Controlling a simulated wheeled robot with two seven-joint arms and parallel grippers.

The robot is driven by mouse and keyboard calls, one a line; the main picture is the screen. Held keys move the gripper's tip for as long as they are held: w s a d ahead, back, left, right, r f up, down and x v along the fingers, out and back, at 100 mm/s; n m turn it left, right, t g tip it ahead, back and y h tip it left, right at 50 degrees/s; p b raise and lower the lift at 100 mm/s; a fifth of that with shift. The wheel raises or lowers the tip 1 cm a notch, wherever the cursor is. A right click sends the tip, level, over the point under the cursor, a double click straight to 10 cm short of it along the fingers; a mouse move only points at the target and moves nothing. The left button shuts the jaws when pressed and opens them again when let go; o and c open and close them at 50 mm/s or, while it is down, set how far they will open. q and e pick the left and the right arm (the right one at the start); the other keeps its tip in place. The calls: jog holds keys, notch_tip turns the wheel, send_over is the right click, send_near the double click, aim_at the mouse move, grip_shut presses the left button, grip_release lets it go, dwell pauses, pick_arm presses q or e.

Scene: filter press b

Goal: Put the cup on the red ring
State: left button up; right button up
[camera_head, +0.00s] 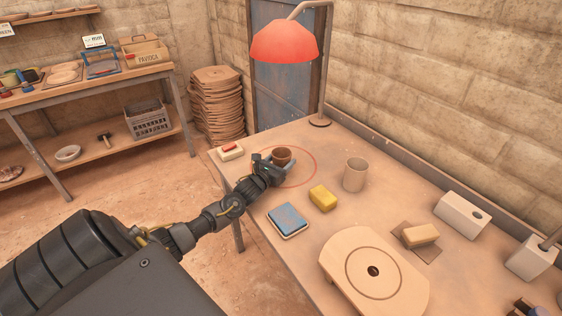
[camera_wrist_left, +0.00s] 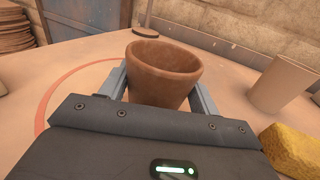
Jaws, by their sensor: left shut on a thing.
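A small brown cup (camera_head: 281,156) is at the far part of the table, and it also shows in the left wrist view (camera_wrist_left: 163,72). My left gripper (camera_wrist_left: 163,90) has one finger on each side of the cup and is shut on it. The cup looks upright. A thin red ring (camera_head: 315,169) is drawn on the table top; its edge also shows in the left wrist view (camera_wrist_left: 53,90). The cup appears within the ring's outline in the head view. The cup's base is hidden, so I cannot tell whether it touches the table. My right gripper is not in view.
A beige cylinder (camera_head: 355,174) stands right of the ring. A yellow sponge (camera_head: 323,198) and a blue pad (camera_head: 288,220) lie nearer. A red lamp (camera_head: 284,43) hangs above the table's far end. A round-holed board (camera_head: 362,283) lies at the front.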

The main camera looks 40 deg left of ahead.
pick_arm(q)
jog(key=shift+f, duration=0.1)
jog(key=o, duration=1)
jog(key=shift+o, duration=0.2)
jog(key=shift+r, duration=0.25)
jog(key=s, duration=0.7)
jog(key=s+d, duration=0.1)
jog(key=s, duration=0.2)
jog(key=shift+s+f, duration=0.2)
jog(key=shift+s, duration=0.15)
jog(key=shift+s+d, duration=0.1)
jog(key=shift+s, duration=0.6)
